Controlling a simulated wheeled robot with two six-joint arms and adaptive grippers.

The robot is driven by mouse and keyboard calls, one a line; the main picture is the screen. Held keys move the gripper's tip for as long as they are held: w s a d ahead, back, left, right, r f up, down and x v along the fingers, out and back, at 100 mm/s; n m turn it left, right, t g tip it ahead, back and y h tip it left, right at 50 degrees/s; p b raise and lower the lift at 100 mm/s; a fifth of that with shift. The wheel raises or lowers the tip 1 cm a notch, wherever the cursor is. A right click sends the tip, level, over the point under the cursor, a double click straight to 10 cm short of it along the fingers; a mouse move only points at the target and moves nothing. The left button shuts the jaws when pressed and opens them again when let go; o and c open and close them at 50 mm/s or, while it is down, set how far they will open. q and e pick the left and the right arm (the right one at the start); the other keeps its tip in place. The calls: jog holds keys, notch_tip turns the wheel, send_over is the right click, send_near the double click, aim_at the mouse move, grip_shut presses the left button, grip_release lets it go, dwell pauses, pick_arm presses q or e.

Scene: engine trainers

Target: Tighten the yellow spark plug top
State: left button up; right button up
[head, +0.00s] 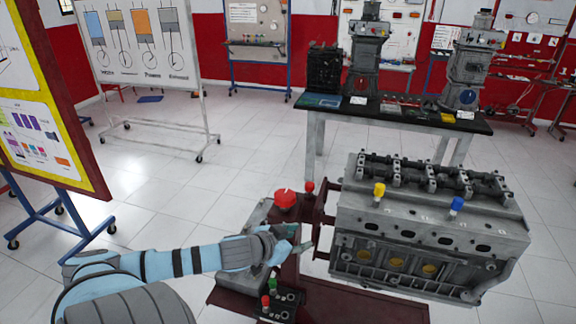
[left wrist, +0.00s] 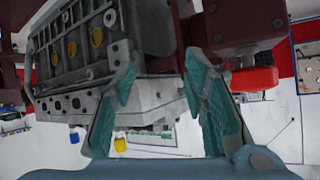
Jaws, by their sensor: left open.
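The yellow spark plug top (head: 379,190) stands upright on the upper left part of the grey engine block (head: 430,235). In the left wrist view the yellow top (left wrist: 120,143) appears upside down, low in the picture near the left finger. My left gripper (head: 296,239) is to the left of the engine block and lower than the yellow top, clearly apart from it. In the left wrist view the left gripper (left wrist: 160,75) has its two teal fingers spread with nothing between them. My right gripper is in neither view.
A blue plug top (head: 457,205) stands right of the yellow one. A red button (head: 285,199) and a smaller red knob (head: 310,187) sit close to my left gripper on the dark red engine stand (head: 360,303). A table with engine models (head: 415,115) stands behind.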

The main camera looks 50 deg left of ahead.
pick_arm(q)
notch_tip(320, 180, down, 6)
jog(key=s+g+y, duration=0.1)
jog(key=s, duration=0.1)
jog(key=shift+s+d+r, duration=0.2)
jog(key=shift+d, duration=0.1)
jog(key=shift+s, duration=0.1)
